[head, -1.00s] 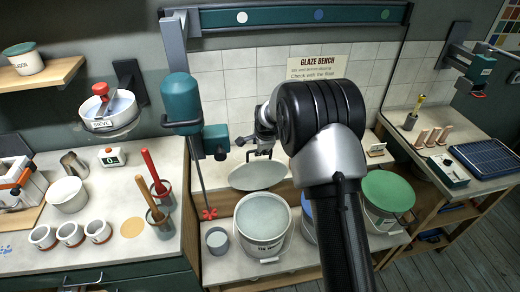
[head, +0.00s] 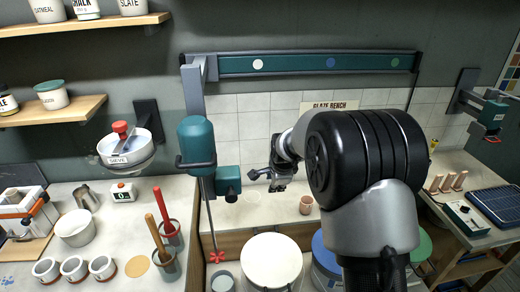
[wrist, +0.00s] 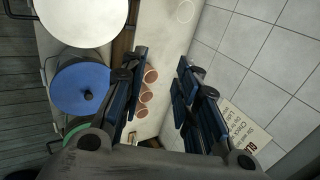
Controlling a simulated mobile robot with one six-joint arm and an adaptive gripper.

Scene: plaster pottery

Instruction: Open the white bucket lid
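The white bucket's top (head: 272,260) is a flat, plain white disc low in the head view, and no grey contents show. It looks like the lid lying on the bucket. In the wrist view the white disc (wrist: 80,14) is cut off by the top edge, with a wire handle beside it. My gripper (head: 280,184) is above the bench, behind and above the bucket, clear of the disc. In the wrist view my gripper (wrist: 160,80) has its fingers apart with nothing between them.
A blue-lidded bucket (wrist: 80,88) and a green-lidded bucket (wrist: 80,136) stand beside the white one. Clay cups (head: 306,204) stand on the bench behind. A small grey pail (head: 222,281) is to the left. The tiled wall (wrist: 240,60) is close to my gripper.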

